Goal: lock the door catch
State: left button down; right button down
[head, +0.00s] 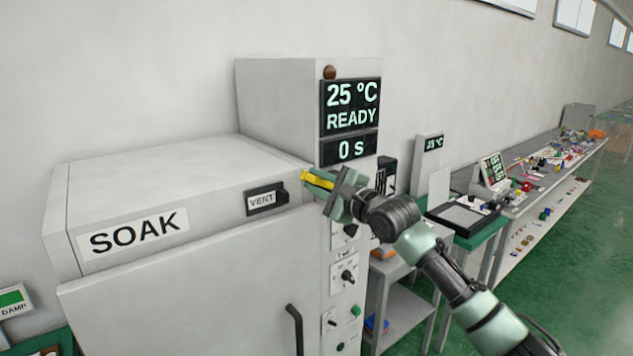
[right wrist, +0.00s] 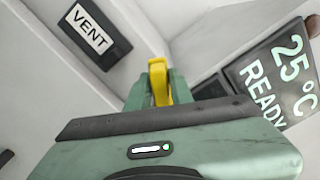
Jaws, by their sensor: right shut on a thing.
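The door catch is a yellow lever (head: 317,181) at the upper right of the chamber's front, right of the VENT switch. It also shows in the right wrist view (right wrist: 158,76), upright between the green fingers. My right gripper (head: 328,186) is shut on this yellow lever, and its body hides part of the catch and its base. The grey chamber door (head: 190,290), below the SOAK label, looks closed or nearly so; I cannot tell whether its edge is flush. My left gripper is not in view.
The VENT switch (head: 267,199) sits just left of the catch. A display (head: 350,120) reads 25 °C, READY, 0 s. A black door handle (head: 295,328) and a knob panel (head: 345,275) lie below. Cluttered benches (head: 530,175) stretch away at the right.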

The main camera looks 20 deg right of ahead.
aim_at(312, 216)
jog(key=shift+f, duration=0.1)
jog(key=f+n, duration=0.2)
jog(key=f+n+b, duration=0.1)
jog(key=f+n, duration=0.1)
jog(key=n, duration=0.1)
jog(key=a+f+n+b, duration=0.1)
jog(key=f+n, duration=0.1)
jog(key=shift+s+f+n, duration=0.2)
jog(key=shift+f+n, duration=0.05)
jog(key=shift+n, duration=0.05)
jog(key=f+n+b, duration=0.2)
jog(key=n, duration=0.1)
jog(key=shift+w+d+f, duration=0.15)
jog(key=shift+d+f, duration=0.25)
jog(key=shift+w+d+f+n+b, duration=0.1)
jog(key=shift+d+f+n+b, duration=0.2)
jog(key=shift+f+n+b, duration=0.35)
jog(key=shift+w+d+f+n+b, duration=0.1)
jog(key=shift+d+f+n+b, duration=0.3)
jog(key=shift+n, duration=0.55)
jog(key=shift+r, duration=0.1)
jog(key=c, duration=1.4)
grip_release()
jog(key=shift+o, duration=0.2)
